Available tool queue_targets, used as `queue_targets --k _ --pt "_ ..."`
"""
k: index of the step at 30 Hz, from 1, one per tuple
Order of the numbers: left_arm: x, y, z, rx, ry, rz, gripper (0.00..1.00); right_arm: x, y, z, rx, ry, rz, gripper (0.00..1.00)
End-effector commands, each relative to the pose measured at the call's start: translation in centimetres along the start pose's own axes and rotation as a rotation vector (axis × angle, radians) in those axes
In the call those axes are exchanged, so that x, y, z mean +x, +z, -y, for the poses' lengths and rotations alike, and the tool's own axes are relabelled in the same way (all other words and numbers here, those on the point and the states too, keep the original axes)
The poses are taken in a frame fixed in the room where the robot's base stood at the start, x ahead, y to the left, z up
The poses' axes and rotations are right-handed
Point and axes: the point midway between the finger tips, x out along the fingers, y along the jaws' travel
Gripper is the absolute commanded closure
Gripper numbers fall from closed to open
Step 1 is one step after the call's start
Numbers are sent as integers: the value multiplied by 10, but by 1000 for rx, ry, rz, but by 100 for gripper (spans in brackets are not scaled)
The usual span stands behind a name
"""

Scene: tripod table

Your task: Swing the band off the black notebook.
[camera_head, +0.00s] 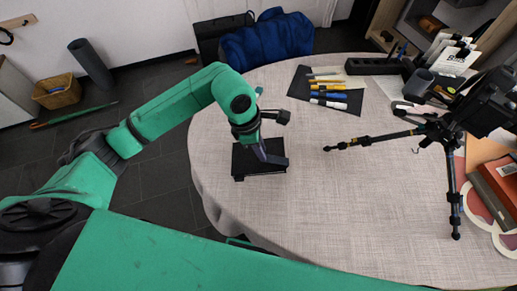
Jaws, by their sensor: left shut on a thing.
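The black notebook (245,160) lies flat on the round cloth-covered table, near its left edge. My left arm reaches over it from the left. My left gripper (272,159) is low over the right part of the notebook and hides some of its cover. It is shut on the band, as far as I can tell; the band itself is too small and too covered to make out. My right gripper is not in view.
A black tripod (438,128) stands on the table's right side, one leg reaching toward the middle. A dark mat (302,87) with several markers lies behind the notebook. Books (497,188) lie at the right edge. The table's front middle is clear.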

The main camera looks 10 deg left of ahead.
Motion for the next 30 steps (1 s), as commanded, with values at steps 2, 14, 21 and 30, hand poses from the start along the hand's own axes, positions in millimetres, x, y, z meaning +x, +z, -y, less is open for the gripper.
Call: queue_targets --k 2,14,21,30 --pt "-3 4 0 1 0 2 89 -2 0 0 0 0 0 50" --pt "-11 16 0 2 0 2 89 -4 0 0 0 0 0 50" --pt "-16 24 0 3 -1 2 88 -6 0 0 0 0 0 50" --pt "-21 33 0 2 -1 2 89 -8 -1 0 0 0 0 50"
